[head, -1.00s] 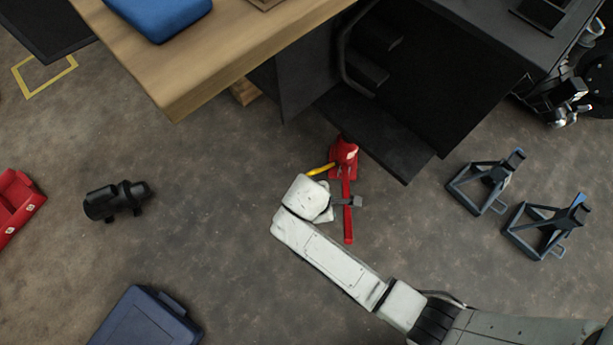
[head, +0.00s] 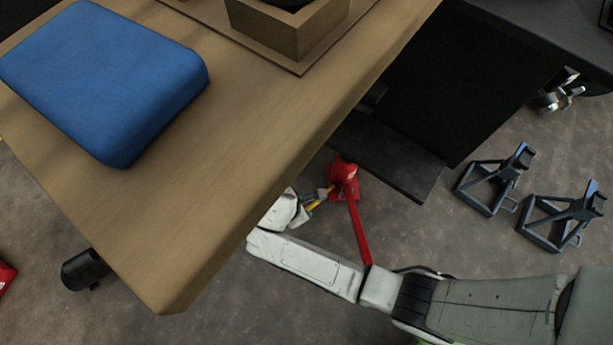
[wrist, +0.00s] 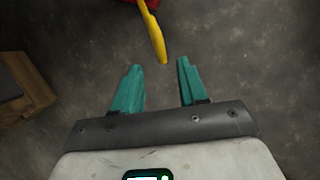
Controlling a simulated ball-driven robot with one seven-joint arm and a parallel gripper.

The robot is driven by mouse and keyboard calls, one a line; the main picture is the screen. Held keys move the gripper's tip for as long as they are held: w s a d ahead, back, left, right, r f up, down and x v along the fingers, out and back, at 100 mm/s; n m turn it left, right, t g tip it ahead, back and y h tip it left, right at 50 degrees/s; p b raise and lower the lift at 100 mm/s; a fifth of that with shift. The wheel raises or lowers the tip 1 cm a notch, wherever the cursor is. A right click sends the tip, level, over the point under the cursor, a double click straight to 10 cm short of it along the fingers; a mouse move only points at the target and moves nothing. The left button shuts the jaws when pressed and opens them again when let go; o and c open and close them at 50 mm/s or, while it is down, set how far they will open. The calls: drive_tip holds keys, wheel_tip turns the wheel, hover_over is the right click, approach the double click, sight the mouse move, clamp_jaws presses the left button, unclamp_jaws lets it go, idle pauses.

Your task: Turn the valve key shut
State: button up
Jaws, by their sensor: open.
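The yellow key (head: 320,206) sticks out from the red jack (head: 343,180) on the floor; I take it to be the valve key. In the wrist view the yellow key (wrist: 154,38) points toward me, its free end just ahead of the gap between my fingertips. My gripper (wrist: 160,68) is open, with its two teal fingers apart and nothing between them. In the head view my gripper (head: 322,194) is at the yellow key, left of the jack. Contact cannot be told there.
The jack's long red handle (head: 357,225) runs down to my arm. A wooden table (head: 215,200) with a blue pad (head: 105,80) overhangs close to my wrist. The black forklift body (head: 440,90) stands behind. Two jack stands (head: 495,180) are at the right.

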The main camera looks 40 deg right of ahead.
sight(310, 207)
drive_tip(key=b+x, duration=0.5)
drive_tip(key=x, duration=0.5)
clamp_jaws()
